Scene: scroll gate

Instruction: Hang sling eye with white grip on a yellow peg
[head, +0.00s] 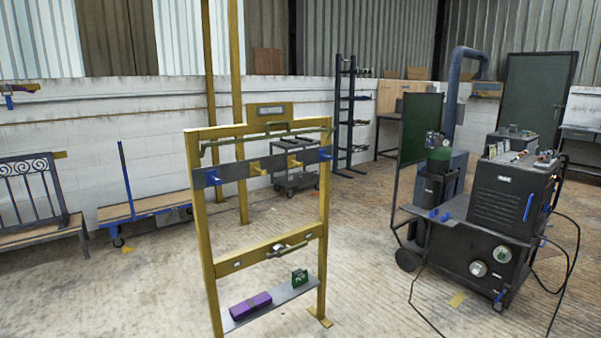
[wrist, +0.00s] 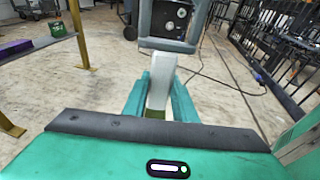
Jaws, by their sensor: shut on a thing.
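In the wrist view my gripper (wrist: 160,100), with green fingers, is shut on the white grip (wrist: 162,72) of the sling eye. The grey loop of the eye (wrist: 166,46) stands beyond the fingertips, and the background shows through it. In the head view a yellow frame carries a dark rail (head: 234,173) with two yellow pegs, one left of the middle (head: 256,168) and one right of it (head: 294,161). Both yellow pegs look empty. My gripper and the sling eye are not in the head view, so their distance from the pegs cannot be told.
Blue pegs sit at the rail's left end (head: 213,177) and right end (head: 325,154). A handled bar (head: 265,137) crosses above the rail. A purple bundle (head: 250,305) and a green item (head: 299,277) lie on the low shelf. A welding cart (head: 470,225) stands right; floor between is clear.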

